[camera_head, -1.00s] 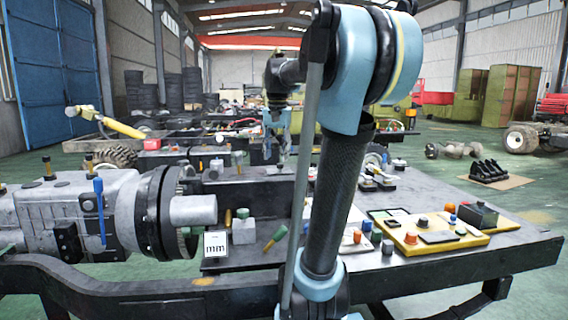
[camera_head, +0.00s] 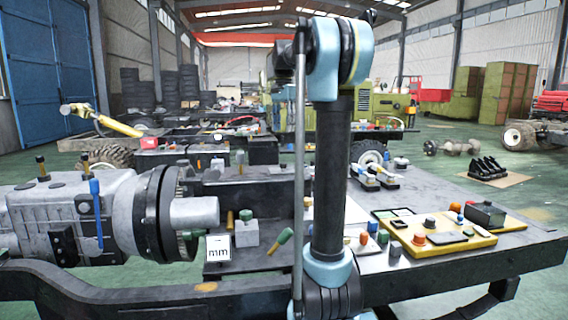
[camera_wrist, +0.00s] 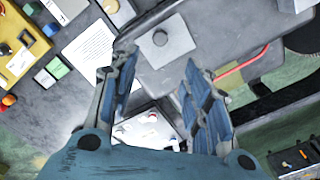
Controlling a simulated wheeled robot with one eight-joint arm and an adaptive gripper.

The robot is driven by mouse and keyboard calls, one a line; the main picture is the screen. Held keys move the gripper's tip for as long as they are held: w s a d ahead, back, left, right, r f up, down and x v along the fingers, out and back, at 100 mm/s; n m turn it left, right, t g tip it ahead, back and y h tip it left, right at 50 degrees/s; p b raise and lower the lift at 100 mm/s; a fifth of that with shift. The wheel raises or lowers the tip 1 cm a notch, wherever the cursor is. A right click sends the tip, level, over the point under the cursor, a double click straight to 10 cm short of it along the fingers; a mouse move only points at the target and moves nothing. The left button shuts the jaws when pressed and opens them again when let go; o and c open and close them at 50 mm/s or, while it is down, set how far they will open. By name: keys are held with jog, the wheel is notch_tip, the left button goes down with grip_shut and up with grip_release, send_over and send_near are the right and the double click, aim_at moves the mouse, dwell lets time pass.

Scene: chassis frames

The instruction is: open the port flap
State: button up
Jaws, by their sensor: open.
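My gripper (camera_wrist: 158,90) is open and empty in the wrist view, its two blue-grey ribbed fingers apart. Beyond the fingertips is a light grey square plate (camera_wrist: 178,50) with a round knob on it, set against a dark grey surface. I cannot tell for certain whether this plate is the port flap. A thin red bar (camera_wrist: 241,62) lies to its right. The fingers touch nothing that I can see. In the head view my upright arm covers the middle of the bench, and the gripper does not show there.
The dark workbench (camera_head: 440,195) carries a grey gearbox (camera_head: 75,215) at left. A white "mm" card (camera_head: 219,248) and a green-handled tool (camera_head: 280,241) stand near the middle. A yellow panel (camera_head: 480,240) with buttons is at right; a white sheet (camera_wrist: 90,50) shows in the wrist view.

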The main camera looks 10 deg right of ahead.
aim_at(283, 163)
notch_tip(283, 163, down, 15)
jog(key=shift+r, duration=0.15)
dwell(0.4)
jog(key=shift+a, duration=0.1)
grip_shut()
